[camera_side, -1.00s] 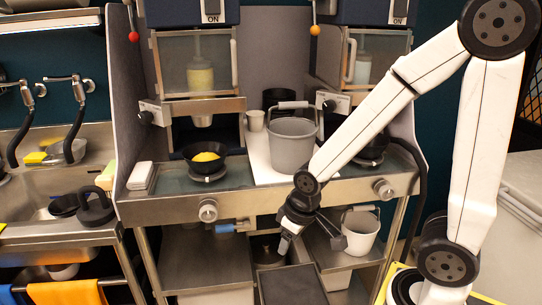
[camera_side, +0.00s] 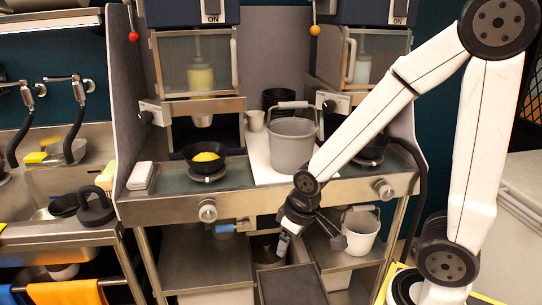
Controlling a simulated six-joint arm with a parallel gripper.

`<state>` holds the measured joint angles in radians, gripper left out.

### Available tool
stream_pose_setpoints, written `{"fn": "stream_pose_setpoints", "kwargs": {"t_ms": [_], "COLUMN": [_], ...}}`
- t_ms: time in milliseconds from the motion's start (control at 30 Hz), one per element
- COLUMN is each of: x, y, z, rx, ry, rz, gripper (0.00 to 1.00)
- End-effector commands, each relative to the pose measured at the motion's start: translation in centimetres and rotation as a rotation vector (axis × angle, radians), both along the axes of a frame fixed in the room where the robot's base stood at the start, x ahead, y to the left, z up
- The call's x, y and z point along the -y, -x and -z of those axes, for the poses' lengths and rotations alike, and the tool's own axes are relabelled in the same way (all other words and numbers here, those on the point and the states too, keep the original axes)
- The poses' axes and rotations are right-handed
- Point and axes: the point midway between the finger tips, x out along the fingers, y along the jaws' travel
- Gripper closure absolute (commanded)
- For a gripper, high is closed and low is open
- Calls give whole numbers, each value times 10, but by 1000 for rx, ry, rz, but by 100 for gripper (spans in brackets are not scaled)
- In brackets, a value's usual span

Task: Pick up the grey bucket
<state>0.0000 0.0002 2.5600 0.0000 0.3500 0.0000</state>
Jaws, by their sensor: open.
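The grey bucket (camera_side: 291,150) stands upright on a white board on the counter, with its handle (camera_side: 293,105) raised across its top. My gripper (camera_side: 308,239) hangs below and in front of the bucket, in front of the counter's front edge, apart from the bucket. Its jaws are spread and hold nothing. My forearm passes close to the bucket's lower right side in the picture and hides a little of it.
A white bucket (camera_side: 360,232) sits on the lower shelf, right of my gripper. A black bowl with yellow contents (camera_side: 207,157) is on the counter at left. A small cup (camera_side: 255,121) and dark stacked containers (camera_side: 279,98) stand behind the grey bucket. The white board (camera_side: 257,160) lies beneath it.

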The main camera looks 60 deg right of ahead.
Motion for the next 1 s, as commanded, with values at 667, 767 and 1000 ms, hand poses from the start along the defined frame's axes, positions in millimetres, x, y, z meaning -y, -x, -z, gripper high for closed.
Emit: {"fn": "stream_pose_setpoints", "kwargs": {"t_ms": [667, 767, 1000], "x": [55, 77, 135], "y": [-76, -96, -134], "z": [-43, -59, -100], "rx": [-10, -13, -22], "ry": [-129, -177, -302], "rz": [545, 722, 1128], "gripper": [24, 24, 24]}}
